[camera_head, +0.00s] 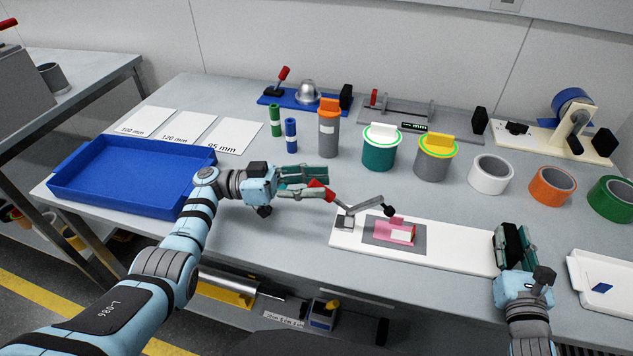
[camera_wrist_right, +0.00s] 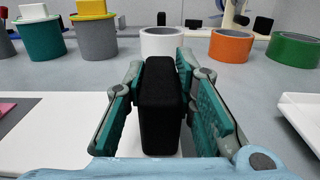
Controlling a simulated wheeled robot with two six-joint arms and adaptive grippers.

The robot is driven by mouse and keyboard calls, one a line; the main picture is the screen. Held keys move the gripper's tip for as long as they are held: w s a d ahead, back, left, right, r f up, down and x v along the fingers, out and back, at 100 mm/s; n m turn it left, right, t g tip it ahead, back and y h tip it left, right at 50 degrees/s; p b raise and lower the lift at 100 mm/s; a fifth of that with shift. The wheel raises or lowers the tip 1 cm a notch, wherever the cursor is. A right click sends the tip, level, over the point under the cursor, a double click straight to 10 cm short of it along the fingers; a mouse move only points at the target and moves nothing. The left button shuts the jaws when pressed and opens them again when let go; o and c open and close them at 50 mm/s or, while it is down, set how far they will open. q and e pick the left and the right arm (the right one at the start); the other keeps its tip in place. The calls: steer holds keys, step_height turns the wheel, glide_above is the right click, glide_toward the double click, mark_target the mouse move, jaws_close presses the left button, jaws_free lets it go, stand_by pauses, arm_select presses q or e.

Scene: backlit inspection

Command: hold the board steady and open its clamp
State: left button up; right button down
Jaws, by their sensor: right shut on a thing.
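The white board (camera_head: 460,250) lies on the grey table. Its clamp (camera_head: 365,203) stands at the board's left end, with a red handle (camera_head: 321,189) pointing left and a black tip (camera_head: 388,210) over a pink piece (camera_head: 390,229). I cannot tell whether the tip touches that piece. My left gripper (camera_head: 318,184) is at the red handle; its hold is unclear. My right gripper (camera_head: 513,243) is shut on the black block (camera_wrist_right: 160,105) at the board's right end; this gripper also shows in the wrist view (camera_wrist_right: 162,88).
A blue tray (camera_head: 130,208) is at the left and a white tray (camera_head: 600,300) at the right. Canisters, including a teal one (camera_head: 379,153), and tape rolls, including a white one (camera_head: 490,174), stand behind the board. Bare table lies between the board and canisters.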

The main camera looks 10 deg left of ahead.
arm_select(q)
step_height(320, 180, up, 10)
steer(key=shift+r, duration=0.1)
stand_by(0.4)
steer(key=s+a+f+m+t+y, duration=0.35)
steer(key=f+m+t, duration=0.2)
steer(key=m, duration=0.55)
steer(key=s+a+f+m+t+y, duration=0.2)
steer(key=s+a+f+m+t, duration=0.3)
steer(key=m, duration=0.7)
steer(key=shift+g, duration=0.55)
steer(key=x, duration=1.3)
steer(key=shift+w+f, duration=0.1)
steer(key=shift+f, duration=0.3)
